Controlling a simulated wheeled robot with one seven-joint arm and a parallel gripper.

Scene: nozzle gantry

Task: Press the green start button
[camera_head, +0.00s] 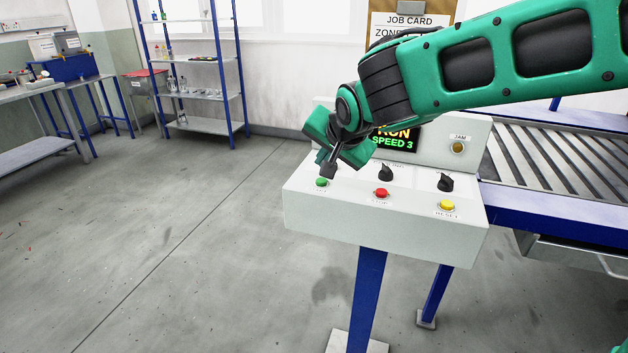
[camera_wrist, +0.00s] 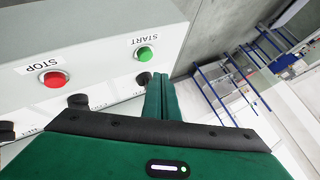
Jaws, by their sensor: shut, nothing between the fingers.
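The green start button (camera_head: 321,182) sits at the left front of the grey control console (camera_head: 384,222). In the wrist view the green button (camera_wrist: 144,54) is beside its START label. My gripper (camera_head: 327,172) is shut and empty, with its tip close to the green button in the head view. In the wrist view the shut fingers (camera_wrist: 160,78) end just below and right of the button, and a gap shows between them in the picture. I cannot tell whether they touch the console. The console screen (camera_head: 393,138) reads RUN and SPEED 3, partly hidden by my arm.
A red stop button (camera_head: 381,193) and a yellow reset button (camera_head: 446,205) are on the same panel, with black knobs (camera_head: 386,173) behind. An amber JAM lamp (camera_head: 457,147) is on the upright panel. A roller conveyor (camera_head: 560,170) stands to the right. The floor at left is open.

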